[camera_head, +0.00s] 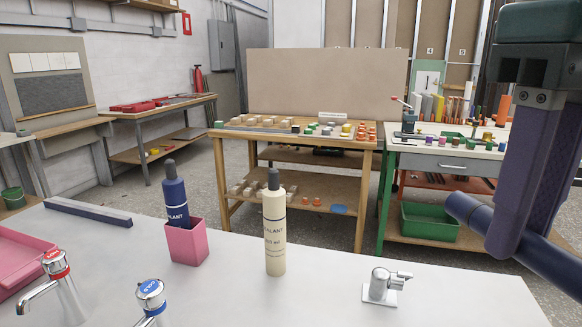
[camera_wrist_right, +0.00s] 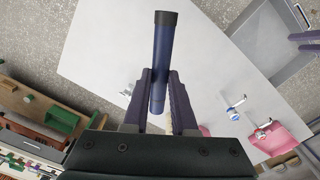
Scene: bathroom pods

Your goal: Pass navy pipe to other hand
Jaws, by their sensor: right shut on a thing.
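The navy pipe (camera_head: 468,212) is in my right gripper (camera_head: 508,240) at the right of the head view, held above the bench's right side. One pipe end sticks out left of the fingers; the rest runs down to the right and leaves the picture. In the right wrist view the pipe (camera_wrist_right: 162,55) runs between the two fingers (camera_wrist_right: 160,95), with its dark capped end pointing up and away. My left gripper is outside the head view. Two purple fingers, apparently my left gripper (camera_wrist_right: 305,41), show apart and empty at the right wrist view's upper right edge.
The white bench (camera_head: 335,285) carries a pink cup (camera_head: 187,243) with a navy bottle (camera_head: 175,198), a cream bottle (camera_head: 274,230), two taps (camera_head: 62,285), a small chrome fitting (camera_head: 382,285), a navy bar (camera_head: 88,212) and a pink tray (camera_head: 22,255). The bench's right part is mostly clear.

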